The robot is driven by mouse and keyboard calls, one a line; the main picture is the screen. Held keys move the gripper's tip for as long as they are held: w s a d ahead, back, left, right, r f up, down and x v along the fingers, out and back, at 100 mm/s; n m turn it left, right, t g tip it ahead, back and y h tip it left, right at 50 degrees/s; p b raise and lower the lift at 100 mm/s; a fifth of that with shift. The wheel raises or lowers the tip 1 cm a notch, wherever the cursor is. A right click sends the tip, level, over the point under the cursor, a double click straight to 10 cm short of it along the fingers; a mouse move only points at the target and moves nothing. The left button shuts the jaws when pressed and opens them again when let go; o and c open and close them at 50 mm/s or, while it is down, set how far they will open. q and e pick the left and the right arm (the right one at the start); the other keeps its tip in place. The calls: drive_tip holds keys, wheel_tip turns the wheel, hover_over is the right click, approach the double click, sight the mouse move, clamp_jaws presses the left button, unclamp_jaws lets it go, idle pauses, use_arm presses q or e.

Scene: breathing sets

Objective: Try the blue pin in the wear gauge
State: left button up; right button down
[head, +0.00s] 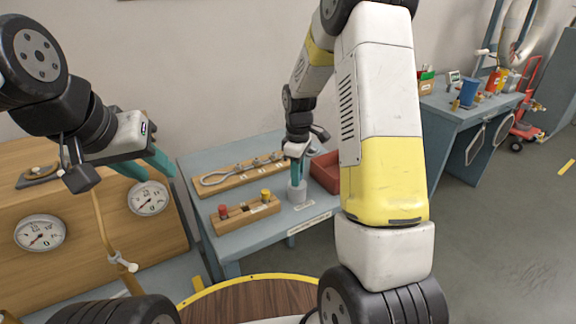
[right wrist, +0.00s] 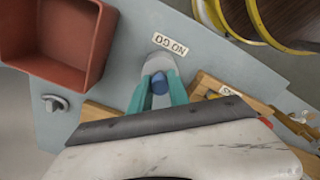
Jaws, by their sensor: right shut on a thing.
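My right gripper (head: 296,166) points down over the grey cylindrical wear gauge (head: 297,191) at the front right of the near table. In the right wrist view its teal fingers (right wrist: 160,88) are shut on the blue pin (right wrist: 160,82). The grey gauge (right wrist: 158,62) shows just beyond the pin's end. The fingers hide the pin's lower part, so I cannot tell whether its tip is inside the gauge. My left gripper (head: 156,168) is open and empty, in the air left of the table, before the gauge panel.
A wooden block (head: 245,213) with a red and a yellow pin stands left of the gauge. A wooden board (head: 245,171) with metal tools lies behind. A red tray (head: 326,170) is close behind right. A NO GO label (right wrist: 170,44) lies on the blue-grey tabletop by the gauge.

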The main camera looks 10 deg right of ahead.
drive_tip(key=shift+r, duration=3.65)
